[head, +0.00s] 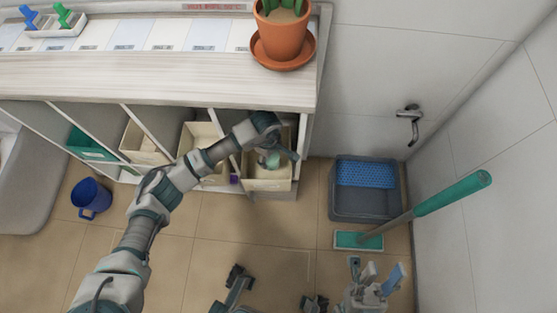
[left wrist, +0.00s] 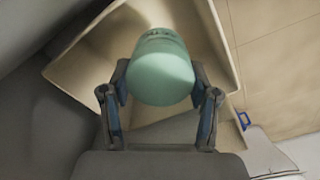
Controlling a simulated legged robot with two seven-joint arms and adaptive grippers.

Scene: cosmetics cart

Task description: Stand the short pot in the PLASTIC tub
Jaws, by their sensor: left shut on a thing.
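My left gripper (head: 272,158) is shut on a short teal pot (left wrist: 160,68); a finger lies on each side of it in the left wrist view (left wrist: 160,100). The pot also shows in the head view (head: 266,161), partly hidden by the gripper. It is over or inside the mouth of a cream tub (head: 268,184) in the shelf's rightmost compartment. The tub's walls also show in the left wrist view (left wrist: 82,62). I cannot tell whether the pot touches its floor. My right gripper (head: 276,288) appears open and empty at the bottom edge, its fingers wide apart.
Other cream bins (head: 143,145) and a green bin (head: 88,147) fill compartments to the left. A potted cactus (head: 283,35) stands on the countertop above. A blue bucket (head: 91,198), a grey crate (head: 367,206) and a green-handled brush (head: 450,194) are on the floor side.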

